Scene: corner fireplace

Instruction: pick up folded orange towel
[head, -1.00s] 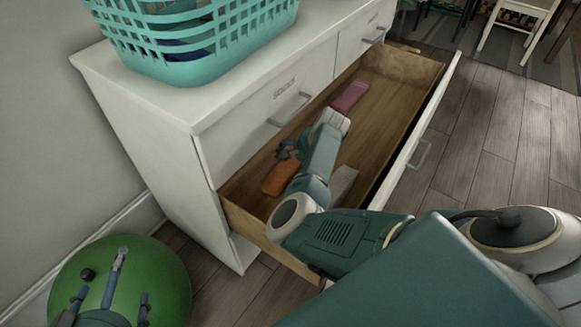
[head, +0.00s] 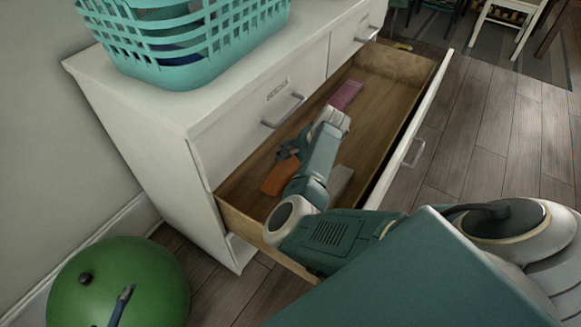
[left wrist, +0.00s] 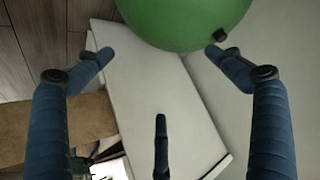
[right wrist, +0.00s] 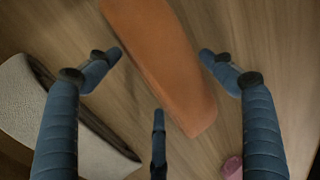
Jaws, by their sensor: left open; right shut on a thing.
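The folded orange towel (head: 279,177) lies in the open wooden drawer, near its front left end. In the right wrist view the towel (right wrist: 165,65) runs from the top edge to the centre right. My right gripper (right wrist: 163,55) reaches down into the drawer with its fingertips close on both sides of the towel, shut on it. The towel looks still low over the drawer floor; I cannot tell whether it touches. My left gripper (left wrist: 160,55) is open and empty, beside the dresser and the green ball. In the head view only one of its fingers shows at the lower left.
The drawer (head: 385,128) also holds a pink item (head: 346,95) and a pale grey item (head: 340,181). A teal basket (head: 185,45) stands on the white dresser (head: 120,88). The green ball (head: 125,285) is on the floor at left. Floor right of the drawer is clear.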

